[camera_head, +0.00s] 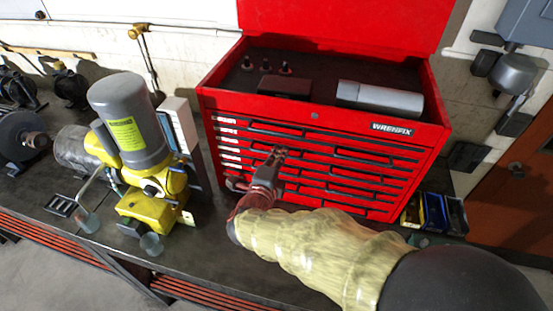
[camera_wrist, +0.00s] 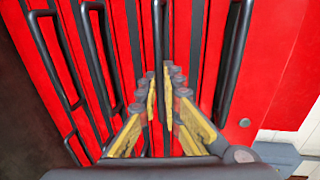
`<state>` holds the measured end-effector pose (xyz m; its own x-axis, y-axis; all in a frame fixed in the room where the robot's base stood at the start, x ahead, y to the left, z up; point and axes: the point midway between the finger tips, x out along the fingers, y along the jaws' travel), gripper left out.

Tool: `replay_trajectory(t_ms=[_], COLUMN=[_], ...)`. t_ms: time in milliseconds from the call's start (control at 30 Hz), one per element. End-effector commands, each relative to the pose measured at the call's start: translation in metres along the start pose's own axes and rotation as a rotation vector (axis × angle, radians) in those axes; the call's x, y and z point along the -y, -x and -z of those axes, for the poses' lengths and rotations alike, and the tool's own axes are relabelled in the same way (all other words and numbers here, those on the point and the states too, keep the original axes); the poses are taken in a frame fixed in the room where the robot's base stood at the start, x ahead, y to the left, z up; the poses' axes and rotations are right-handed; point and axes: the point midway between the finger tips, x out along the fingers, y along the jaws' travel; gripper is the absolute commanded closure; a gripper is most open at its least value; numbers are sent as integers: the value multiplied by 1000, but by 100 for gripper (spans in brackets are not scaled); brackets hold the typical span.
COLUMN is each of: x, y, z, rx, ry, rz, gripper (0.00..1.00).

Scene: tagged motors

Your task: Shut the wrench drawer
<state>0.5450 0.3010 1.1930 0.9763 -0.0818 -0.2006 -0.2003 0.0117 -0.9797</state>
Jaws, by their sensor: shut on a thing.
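The red tool chest (camera_head: 212,100) stands on the bench with its lid up and several drawers with dark bar handles in its front. My gripper (camera_head: 277,153) is at the upper middle of the drawer front. In the wrist view my gripper (camera_wrist: 161,78) has its yellow-padded fingers on both sides of a dark drawer handle (camera_wrist: 158,35), shut on it. White labels on the left of the drawers are too small to read, so I cannot tell which one is the wrench drawer. No drawer clearly sticks out; the held one's gap is partly hidden by my gripper.
A yellow and grey motor (camera_head: 130,125) stands left of the chest. Small yellow, blue and black bins (camera_head: 433,212) sit at its right. A grey cylinder (camera_head: 380,98) and a dark box (camera_head: 285,86) lie in the chest's top. Bare bench (camera_head: 215,235) lies in front.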

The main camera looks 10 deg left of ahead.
Motion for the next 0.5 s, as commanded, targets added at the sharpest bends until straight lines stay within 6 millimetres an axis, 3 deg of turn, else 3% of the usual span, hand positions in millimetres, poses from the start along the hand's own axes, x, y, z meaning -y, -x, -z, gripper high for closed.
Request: replay_trajectory(t_ms=[133,200,400,500], x=[3,4,3,3], y=[-2,-2,-4,-4], z=[-2,-2,2,5], rx=[7,8,8,7], ry=[-4,-5,-7,-9], rz=[3,2,0,-1], gripper=[100,90,79,78])
